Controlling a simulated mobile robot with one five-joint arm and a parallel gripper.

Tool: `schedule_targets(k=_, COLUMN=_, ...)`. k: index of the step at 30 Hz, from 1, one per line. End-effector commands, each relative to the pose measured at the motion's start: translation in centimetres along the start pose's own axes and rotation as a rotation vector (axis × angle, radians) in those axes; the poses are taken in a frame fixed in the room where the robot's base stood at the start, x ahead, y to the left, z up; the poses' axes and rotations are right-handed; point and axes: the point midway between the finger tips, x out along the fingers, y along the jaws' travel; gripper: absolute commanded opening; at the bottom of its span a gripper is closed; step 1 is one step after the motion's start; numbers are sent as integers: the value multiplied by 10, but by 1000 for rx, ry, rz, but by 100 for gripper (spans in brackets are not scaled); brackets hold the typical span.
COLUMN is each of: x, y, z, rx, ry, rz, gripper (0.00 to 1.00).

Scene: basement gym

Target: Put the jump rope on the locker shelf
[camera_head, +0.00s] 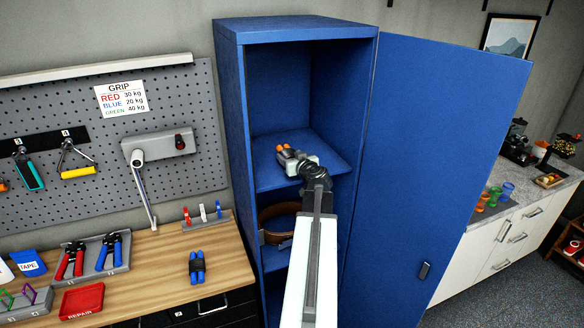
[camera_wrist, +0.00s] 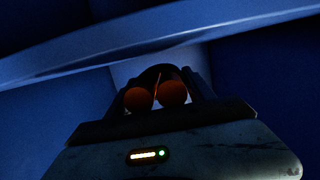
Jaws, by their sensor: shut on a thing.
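The blue locker (camera_head: 230,130) stands open, and its upper shelf (camera_head: 325,150) shows inside. My gripper (camera_head: 285,152) reaches into the locker at this shelf and is shut on the jump rope (camera_head: 287,147), of which small orange ends show. In the wrist view two round orange ends of the jump rope (camera_wrist: 172,94) sit between the dark fingers of my gripper (camera_wrist: 156,92). A pale blue edge crosses above them. The rest of the rope is hidden or too dark to make out. I cannot tell whether the rope touches the shelf.
The blue locker door (camera_head: 440,150) is swung open to the right. A brown belt (camera_head: 275,222) lies on the lower shelf, beside my arm. A wooden bench (camera_head: 150,260) with tools stands at left, and a counter (camera_head: 500,205) at right. The upper shelf has bare room to the right.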

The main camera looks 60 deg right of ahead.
Motion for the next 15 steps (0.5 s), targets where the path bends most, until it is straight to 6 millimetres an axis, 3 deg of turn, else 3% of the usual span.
schedule_targets(k=1, x=4, y=0, z=18, rx=0, ry=0, rz=0, gripper=11)
schedule_targets(k=2, x=4, y=0, z=21, rx=0, ry=0, rz=1, gripper=11)
schedule_targets(k=13, x=4, y=1, z=22, rx=0, ry=0, rz=1, gripper=11)
schedule_targets(k=14, x=4, y=1, z=22, rx=0, ry=0, rz=1, gripper=64)
schedule_targets(k=15, x=4, y=1, z=20, rx=0, ry=0, rz=1, gripper=76)
